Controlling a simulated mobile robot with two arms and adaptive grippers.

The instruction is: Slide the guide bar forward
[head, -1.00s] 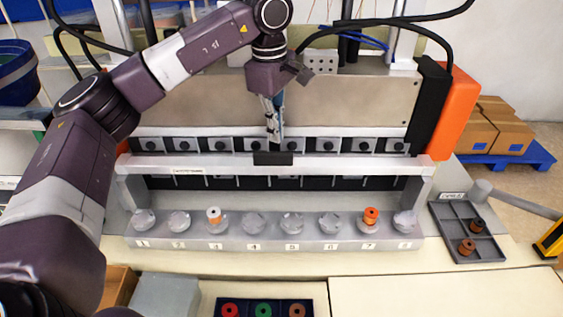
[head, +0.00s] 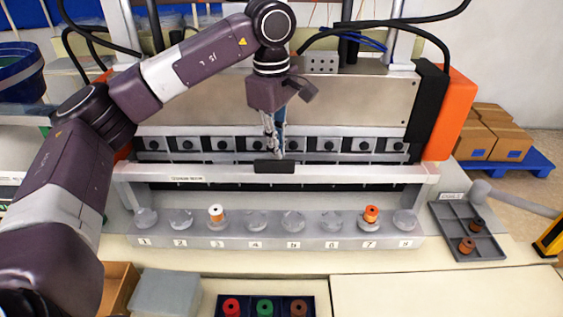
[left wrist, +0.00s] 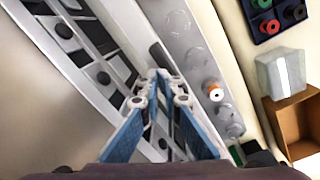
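The guide bar (head: 375,174) is a long pale bar across the front of the machine, with a black handle block (head: 274,167) at its middle. It also shows as a pale diagonal strip in the left wrist view (left wrist: 109,32). My left gripper (head: 276,154) points down just behind the handle block, its tips at the block's rear edge. In the left wrist view my left gripper's blue fingers (left wrist: 161,76) come together at the tips, with no object visible between them. The exact contact with the handle is hidden. My right gripper is not in view.
In front of the bar is a grey rail (head: 300,241) with numbered pegs; a white-orange spool (head: 216,213) sits on peg 3 and an orange one (head: 371,214) on peg 7. A grey tray (head: 449,226) stands right, a dark spool tray (head: 247,309) at the front.

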